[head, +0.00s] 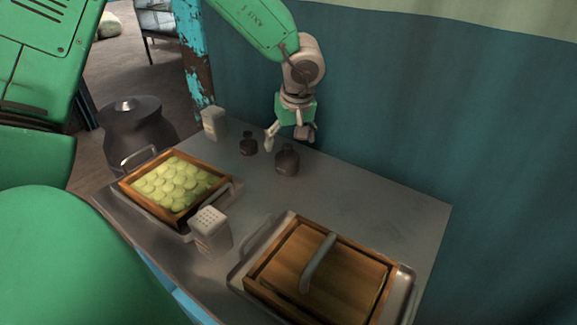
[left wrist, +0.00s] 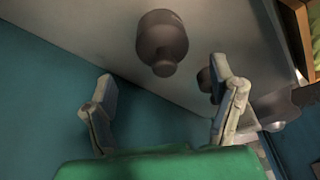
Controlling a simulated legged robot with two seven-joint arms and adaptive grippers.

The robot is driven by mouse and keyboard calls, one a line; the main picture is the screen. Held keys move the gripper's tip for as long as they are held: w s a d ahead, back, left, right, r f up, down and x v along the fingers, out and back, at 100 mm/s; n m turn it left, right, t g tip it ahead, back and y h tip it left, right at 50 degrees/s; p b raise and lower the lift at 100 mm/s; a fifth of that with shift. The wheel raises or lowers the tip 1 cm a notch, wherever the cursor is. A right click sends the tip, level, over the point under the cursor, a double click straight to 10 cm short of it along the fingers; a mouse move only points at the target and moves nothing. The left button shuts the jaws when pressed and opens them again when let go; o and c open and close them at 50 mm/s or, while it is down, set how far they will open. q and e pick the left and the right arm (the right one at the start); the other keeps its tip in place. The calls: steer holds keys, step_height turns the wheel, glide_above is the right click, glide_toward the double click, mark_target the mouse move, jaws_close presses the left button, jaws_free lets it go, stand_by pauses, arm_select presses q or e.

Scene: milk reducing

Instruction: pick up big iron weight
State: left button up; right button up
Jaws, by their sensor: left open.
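The big iron weight (head: 287,161), dark brown and knobbed, stands upright on the grey table near its back edge. It also shows in the left wrist view (left wrist: 162,45), beyond and between the fingertips. The smaller dark weight (head: 248,145) stands to its left and is partly hidden behind a finger in the left wrist view (left wrist: 204,82). My left gripper (head: 289,140) is open and empty, just above and behind the big weight, with its fingers spread. It also shows in the left wrist view (left wrist: 163,78). My right gripper is not in view.
A wooden-framed tray of pale green slices (head: 147,201) sits at the table's left. A lidded wooden box (head: 300,262) in a metal tray is at front right. A metal grater (head: 211,236) and a pale carton (head: 214,123) stand nearby. The table's right (head: 375,205) is clear. A teal wall is behind.

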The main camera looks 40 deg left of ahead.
mark_target(287, 154)
arm_select(q)
steer(key=shift+s+f, duration=0.1)
steer(key=shift+f, duration=0.45)
steer(key=b+x, duration=0.1)
steer(key=x, duration=0.1)
steer(key=b+x, duration=0.1)
steer(key=shift+a+f, duration=0.2)
steer(key=shift+f, duration=0.2)
steer(key=shift+a+f, duration=0.2)
steer(key=shift+f, duration=0.15)
steer(key=shift+r, duration=0.1)
steer(key=shift+c, duration=0.4)
jaws_close()
